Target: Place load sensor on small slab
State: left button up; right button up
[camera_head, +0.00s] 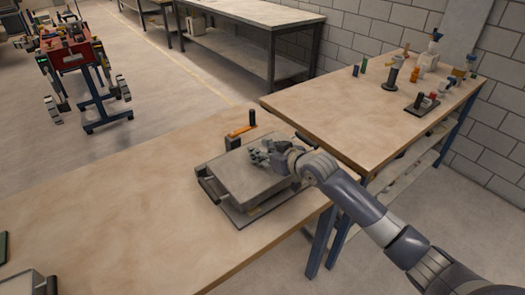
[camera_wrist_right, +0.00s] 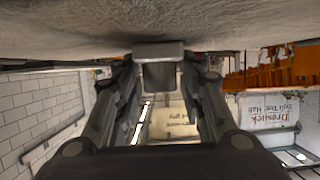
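The small slab (camera_head: 236,184) is a grey, rough-topped block on a dark base plate near the right end of the wooden table. My right gripper (camera_head: 260,156) is low over its far right part. In the right wrist view, an upside-down picture, the fingers of my right gripper (camera_wrist_right: 158,85) come up on both sides of a small grey load sensor (camera_wrist_right: 158,70) with a wide flange. They appear to touch the flange's sides. The sensor is at or just above the slab's surface (camera_wrist_right: 60,35); a gap cannot be made out. In the head view the gripper hides it. My left gripper is out of view.
An orange and black tool (camera_head: 241,131) stands behind the slab. A second table (camera_head: 340,110) at the back right holds several small fixtures. The table's left part (camera_head: 100,200) is clear, with a tray (camera_head: 30,284) at the lower left corner.

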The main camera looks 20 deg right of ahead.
jog(key=shift+o, duration=1)
jog(key=shift+r, duration=0.15)
jog(key=v, duration=1.2)
jog(key=shift+b, duration=0.3)
